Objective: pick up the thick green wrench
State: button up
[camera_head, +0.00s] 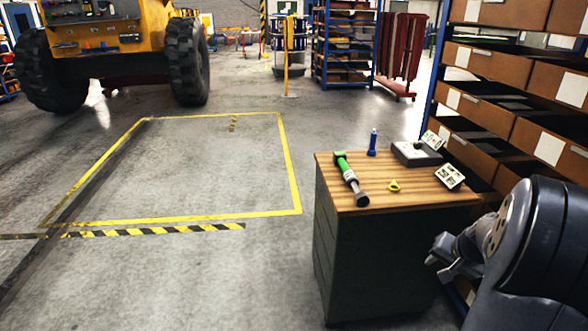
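The thick green wrench (349,176) lies on the wooden top of a dark cabinet (400,196). Its green end points to the back left, its middle is pale grey, and its dark wider end is close to the front edge. My gripper (436,262) is at the right of the cabinet, lower than its top and apart from the wrench. No object shows in it, but its fingers are too small and angled to tell whether they are open or shut.
Shelving with brown bins (483,109) stands close behind at the right. Open floor (200,170) lies left.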

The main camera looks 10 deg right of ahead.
aim_at(361, 200)
jog(key=i+l+u, duration=0.75)
jog(key=l, duration=0.15)
jog(key=i+l+u, duration=0.1)
jog(key=l+u, duration=0.15)
jog(key=i+l+u, duration=0.1)
jog(key=l+u, duration=0.15)
jog(key=l, duration=0.25)
jog(key=i+l, duration=0.1)
jog(key=l, duration=0.2)
jog(key=i+l, duration=0.1)
jog(key=l, duration=0.5)
jog(key=i, duration=0.1)
